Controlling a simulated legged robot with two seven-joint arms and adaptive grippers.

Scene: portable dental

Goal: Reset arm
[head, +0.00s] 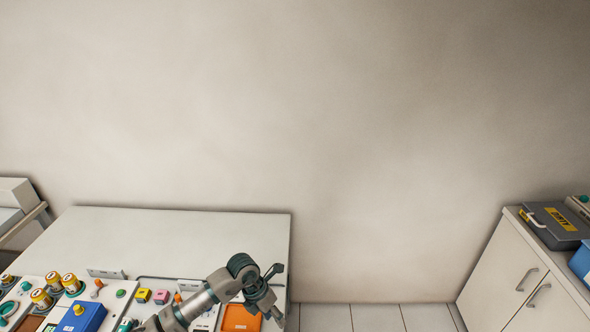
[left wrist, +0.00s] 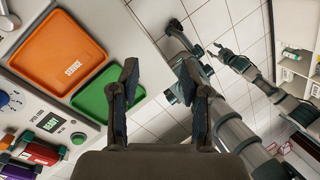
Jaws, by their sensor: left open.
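My left arm enters the head view at the bottom. Its dark gripper (head: 270,294) is open and empty, above the right end of the console, next to an orange tray (head: 240,318). In the left wrist view the two fingers of my left gripper (left wrist: 160,82) stand apart with nothing between them. The orange tray marked SERVICE (left wrist: 58,48) and a green tray (left wrist: 104,98) lie left of the fingers. Another jointed arm of mine, with a small dark gripper (left wrist: 222,54) at its end, shows beyond over the tiled floor; its jaws are too small to judge.
A cabinet (head: 510,275) with a grey case (head: 556,225) stands at the right. Tiled floor (head: 378,317) lies between. The wall behind is bare.

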